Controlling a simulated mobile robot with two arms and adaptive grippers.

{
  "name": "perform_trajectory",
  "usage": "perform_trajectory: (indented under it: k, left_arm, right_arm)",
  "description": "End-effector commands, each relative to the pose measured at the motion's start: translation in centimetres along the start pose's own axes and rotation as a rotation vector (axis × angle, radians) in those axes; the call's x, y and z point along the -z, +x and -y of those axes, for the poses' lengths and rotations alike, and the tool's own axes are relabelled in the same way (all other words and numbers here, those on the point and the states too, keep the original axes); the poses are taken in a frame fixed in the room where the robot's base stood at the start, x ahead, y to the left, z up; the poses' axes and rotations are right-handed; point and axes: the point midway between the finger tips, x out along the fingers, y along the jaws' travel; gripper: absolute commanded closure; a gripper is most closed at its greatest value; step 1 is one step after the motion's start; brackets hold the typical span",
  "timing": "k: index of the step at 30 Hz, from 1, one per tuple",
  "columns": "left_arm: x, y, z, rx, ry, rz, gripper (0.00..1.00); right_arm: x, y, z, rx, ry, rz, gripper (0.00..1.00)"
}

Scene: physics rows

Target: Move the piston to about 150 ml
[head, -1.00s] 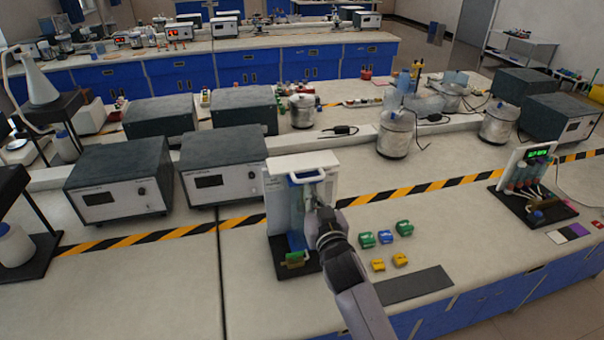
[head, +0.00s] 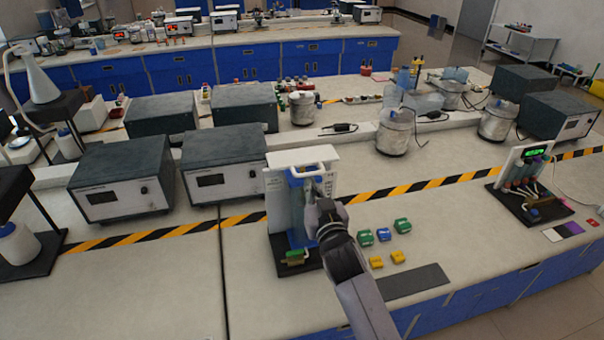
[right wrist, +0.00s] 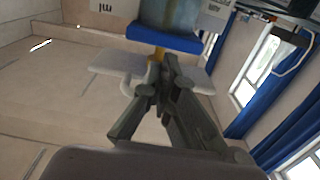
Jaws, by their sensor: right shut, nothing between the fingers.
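The piston apparatus (head: 280,215) stands upright on a black base, with a white scale panel behind a clear bluish chamber. Its white top plate with a looped handle (head: 303,157) is at the upper end. My right gripper (head: 315,203) is at the front right of the chamber, below the handle, hiding part of it. In the right wrist view the gripper (right wrist: 163,65) is shut and empty, its tips close to a yellow-orange rod (right wrist: 157,54) between a blue block (right wrist: 165,38) and the white plate. Contact and the level on the scale cannot be told. My left gripper is not seen.
Green, blue and yellow small blocks (head: 383,235) lie right of the apparatus, beside a dark mat (head: 412,283). Grey instrument boxes (head: 225,168) stand to the left. A device with a green display (head: 525,180) stands at far right.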

Motion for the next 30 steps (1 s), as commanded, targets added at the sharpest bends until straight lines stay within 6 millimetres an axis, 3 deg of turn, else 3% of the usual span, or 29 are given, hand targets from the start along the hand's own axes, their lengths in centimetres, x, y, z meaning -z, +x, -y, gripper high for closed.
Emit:
perform_trajectory:
  k: [30]
  left_arm:
    - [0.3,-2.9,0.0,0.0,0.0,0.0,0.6]
  right_arm:
    - [3.5,0.0,0.0,0.0,0.001,-0.006,1.0]
